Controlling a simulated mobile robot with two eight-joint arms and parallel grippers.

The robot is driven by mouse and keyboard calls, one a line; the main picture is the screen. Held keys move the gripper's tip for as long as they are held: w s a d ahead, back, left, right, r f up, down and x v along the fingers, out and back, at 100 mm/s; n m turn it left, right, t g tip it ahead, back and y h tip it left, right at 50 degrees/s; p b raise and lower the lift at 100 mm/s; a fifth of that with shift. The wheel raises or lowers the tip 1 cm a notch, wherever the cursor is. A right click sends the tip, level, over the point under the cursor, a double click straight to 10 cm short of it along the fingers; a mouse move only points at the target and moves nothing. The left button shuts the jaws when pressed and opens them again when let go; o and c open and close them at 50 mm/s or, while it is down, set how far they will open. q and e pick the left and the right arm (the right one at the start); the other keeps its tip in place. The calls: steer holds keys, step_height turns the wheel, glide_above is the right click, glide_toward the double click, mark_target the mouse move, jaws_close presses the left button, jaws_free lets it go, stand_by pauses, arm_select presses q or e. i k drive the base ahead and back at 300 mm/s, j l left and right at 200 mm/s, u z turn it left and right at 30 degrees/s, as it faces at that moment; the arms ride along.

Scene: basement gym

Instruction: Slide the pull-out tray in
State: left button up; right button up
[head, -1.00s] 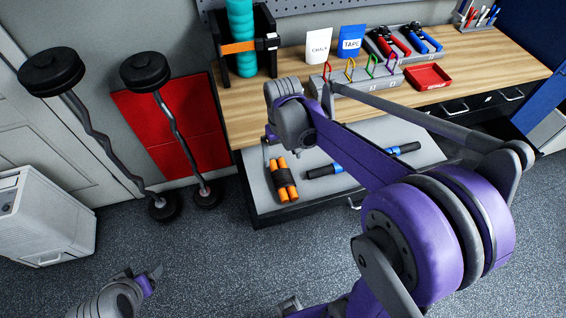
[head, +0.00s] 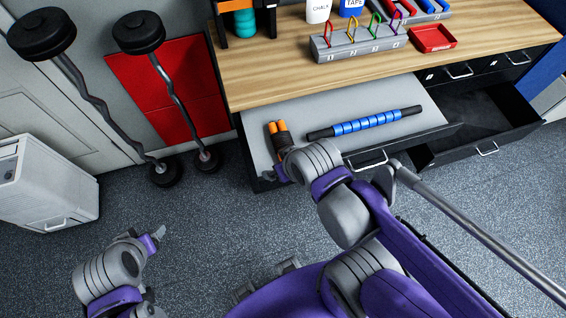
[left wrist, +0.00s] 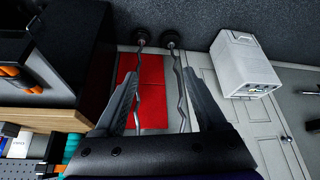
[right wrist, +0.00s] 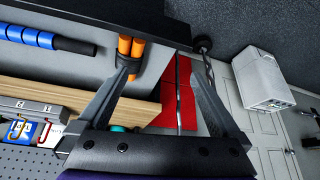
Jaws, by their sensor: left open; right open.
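The pull-out tray (head: 400,92) has a light grey top and a dark front with a handle. It sticks out from under the wooden workbench. On it lie a blue massage stick (head: 365,124) and orange-handled grips (head: 278,136), also seen in the right wrist view (right wrist: 131,47). My right gripper (head: 281,170) is at the tray's front left corner, beside the orange handles; its fingers are mostly hidden in the head view. The right wrist view shows its jaws (right wrist: 168,75) open and empty. My left gripper (head: 157,239) is open and empty over the floor, left of the tray.
A dark open drawer (head: 485,122) juts out right of the tray. The benchtop (head: 270,80) carries a grey rack with coloured hooks (head: 358,44) and a red dish (head: 433,38). Two curl bars (head: 85,95) lean left by a white cabinet (head: 40,185). The floor in front is clear.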

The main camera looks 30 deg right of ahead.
mark_target(302, 116)
steer(key=z, duration=2.15)
steer(key=u, duration=0.45)
